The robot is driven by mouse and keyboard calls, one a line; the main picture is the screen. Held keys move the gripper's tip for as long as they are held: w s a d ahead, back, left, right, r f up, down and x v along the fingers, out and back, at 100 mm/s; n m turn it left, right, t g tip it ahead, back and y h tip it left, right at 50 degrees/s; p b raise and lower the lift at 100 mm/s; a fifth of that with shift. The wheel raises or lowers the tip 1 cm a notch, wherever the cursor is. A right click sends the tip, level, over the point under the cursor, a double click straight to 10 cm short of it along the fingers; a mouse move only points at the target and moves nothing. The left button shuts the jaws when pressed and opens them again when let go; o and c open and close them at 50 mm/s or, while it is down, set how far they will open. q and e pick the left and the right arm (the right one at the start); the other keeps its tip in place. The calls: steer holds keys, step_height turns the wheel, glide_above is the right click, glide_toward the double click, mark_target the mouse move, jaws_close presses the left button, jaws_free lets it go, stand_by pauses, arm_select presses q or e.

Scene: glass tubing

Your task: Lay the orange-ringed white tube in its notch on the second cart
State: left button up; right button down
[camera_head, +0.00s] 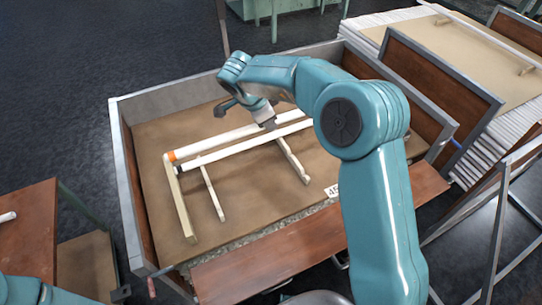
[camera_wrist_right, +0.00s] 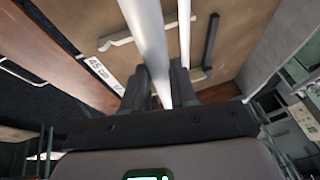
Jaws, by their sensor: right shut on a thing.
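The white tube with the orange ring (camera_head: 211,143) lies slantwise over the brown board of the cart (camera_head: 125,165), its ringed end at the left. My right gripper (camera_head: 268,122) is shut around this tube, toward its far right part. In the right wrist view the white tube (camera_wrist_right: 147,30) passes between the gripper's fingers (camera_wrist_right: 158,88); the ring is out of that view. A second white tube (camera_head: 240,147) runs beside it, nearer the front, across pale wooden rails (camera_head: 181,205). I cannot tell whether the held tube touches a notch. My left gripper is out of view.
A number label (camera_head: 332,191) sits near the cart's front right. A reddish wooden shelf (camera_head: 265,267) runs along the front. Another cart with stacked white sheets (camera_head: 505,140) stands at the right. A brown table (camera_head: 32,230) is at the left.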

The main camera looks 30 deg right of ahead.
step_height(320, 180, down, 14)
steer(key=shift+a+f+b, duration=0.1)
steer(key=shift+f+b, duration=0.15)
steer(key=shift+b, duration=0.8)
steer(key=shift+f, duration=0.35)
steer(key=shift+f+p, duration=0.4)
steer(key=shift+f, duration=0.1)
steer(key=c, duration=0.9)
jaws_free()
